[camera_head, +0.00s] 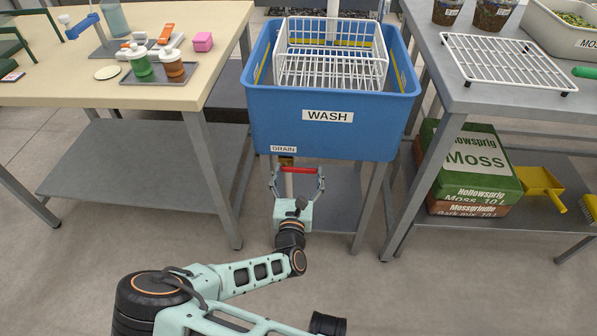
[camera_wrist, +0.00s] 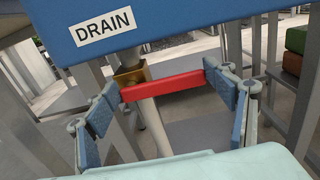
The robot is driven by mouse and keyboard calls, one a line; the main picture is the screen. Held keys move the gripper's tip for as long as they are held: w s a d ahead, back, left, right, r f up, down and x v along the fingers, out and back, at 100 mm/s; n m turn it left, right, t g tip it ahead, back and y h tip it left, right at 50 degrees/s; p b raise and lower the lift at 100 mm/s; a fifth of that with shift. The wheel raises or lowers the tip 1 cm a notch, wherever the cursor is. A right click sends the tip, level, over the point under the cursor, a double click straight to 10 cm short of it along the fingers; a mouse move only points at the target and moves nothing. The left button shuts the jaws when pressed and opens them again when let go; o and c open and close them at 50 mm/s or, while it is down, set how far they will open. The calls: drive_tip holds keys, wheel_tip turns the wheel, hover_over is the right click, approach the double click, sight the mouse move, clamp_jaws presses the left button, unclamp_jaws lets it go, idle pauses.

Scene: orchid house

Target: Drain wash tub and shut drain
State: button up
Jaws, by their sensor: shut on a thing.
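The blue wash tub (camera_head: 350,140), labelled WASH, stands on a grey stand, with a white wire basket (camera_head: 330,72) inside it. Its water and bottom are hidden from this angle. A DRAIN label (camera_head: 284,149) is low on its front left; it also shows in the wrist view (camera_wrist: 103,26). Below it is a brass valve (camera_wrist: 132,75) with a red lever (camera_wrist: 165,87), lying crosswise above a pale pipe (camera_wrist: 153,125). My gripper (camera_head: 297,174) is shut on the red lever, one finger at each end of it.
A cream-topped bench (camera_head: 40,95) with bottles stands left. A grey bench (camera_head: 480,100) with a wire rack (camera_head: 505,62) stands right, with moss bags (camera_head: 475,165) and a yellow dustpan (camera_head: 541,185) below. Stand legs flank my gripper; the floor in front is clear.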

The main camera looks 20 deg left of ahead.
drive_tip(key=shift+p, duration=0.3)
drive_tip(key=shift+d+m+p, duration=0.1)
drive_tip(key=shift+m+p, duration=0.5)
drive_tip(key=shift+p, duration=0.1)
drive_tip(key=shift+f+m+p, duration=0.35)
drive_tip(key=shift+m+p, duration=0.45)
drive_tip(key=shift+p, duration=0.05)
drive_tip(key=shift+s+a+f+m+p, duration=0.1)
drive_tip(key=shift+a+f+m+p, duration=0.55)
drive_tip(key=shift+m, duration=1.65)
drive_tip(key=shift+s+a+f+m+p, duration=0.1)
drive_tip(key=shift+a+f+m+p, duration=0.45)
drive_tip(key=shift+m, duration=1.75)
drive_tip(key=shift+s+a+f+m+p, duration=0.1)
drive_tip(key=shift+a+f+m+p, duration=0.2)
drive_tip(key=shift+f+m+p, duration=1.35)
drive_tip(key=shift+r+m+b, duration=0.65)
drive_tip(key=shift+m+b, duration=0.15)
drive_tip(key=shift+m, duration=0.05)
